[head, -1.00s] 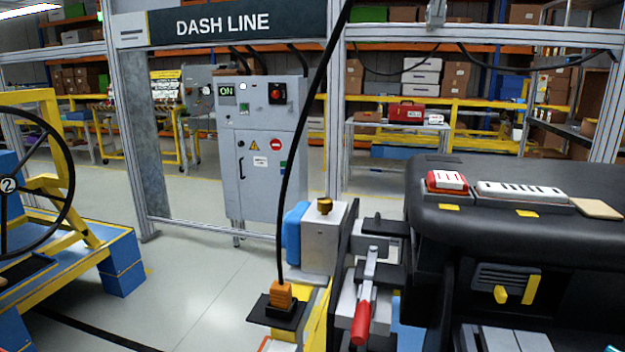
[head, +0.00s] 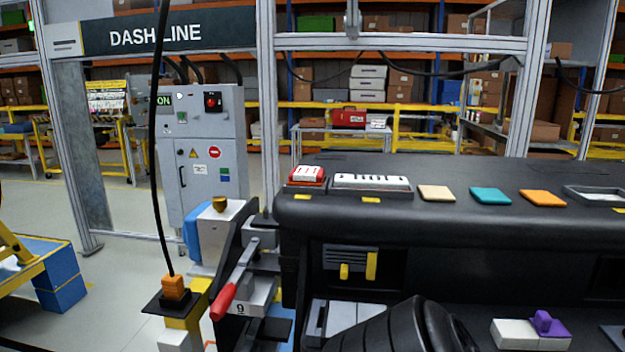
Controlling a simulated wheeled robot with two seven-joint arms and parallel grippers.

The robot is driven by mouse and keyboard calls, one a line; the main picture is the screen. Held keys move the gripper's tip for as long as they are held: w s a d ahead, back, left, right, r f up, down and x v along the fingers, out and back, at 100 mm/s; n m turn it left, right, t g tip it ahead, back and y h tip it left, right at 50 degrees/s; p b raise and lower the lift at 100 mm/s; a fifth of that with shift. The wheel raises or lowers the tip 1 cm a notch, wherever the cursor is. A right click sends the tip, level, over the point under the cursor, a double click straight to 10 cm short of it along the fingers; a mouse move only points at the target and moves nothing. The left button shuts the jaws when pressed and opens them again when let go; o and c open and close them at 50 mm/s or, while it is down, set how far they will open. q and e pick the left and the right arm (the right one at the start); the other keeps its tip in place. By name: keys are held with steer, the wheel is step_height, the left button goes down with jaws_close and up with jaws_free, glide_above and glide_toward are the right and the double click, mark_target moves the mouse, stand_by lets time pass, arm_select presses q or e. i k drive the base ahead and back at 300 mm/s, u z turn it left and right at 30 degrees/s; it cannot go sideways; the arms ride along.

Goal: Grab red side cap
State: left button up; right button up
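No part is clearly recognisable as a red side cap. A small red block with a white slotted top (head: 308,174) sits at the left end of the black dashboard top (head: 420,213). A lever with a red handle (head: 223,302) stands on the clamp left of the dashboard. Neither of my grippers is in view.
A white slotted strip (head: 372,181) and beige (head: 436,193), teal (head: 490,195) and orange (head: 542,197) pads lie along the dashboard top. A grey tray (head: 597,195) is at the right. A purple part (head: 545,322) sits below. A black cable (head: 155,130) hangs at left.

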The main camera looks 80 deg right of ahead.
mark_target(307, 176)
steer(key=k, duration=0.95)
steer(key=z, duration=0.7)
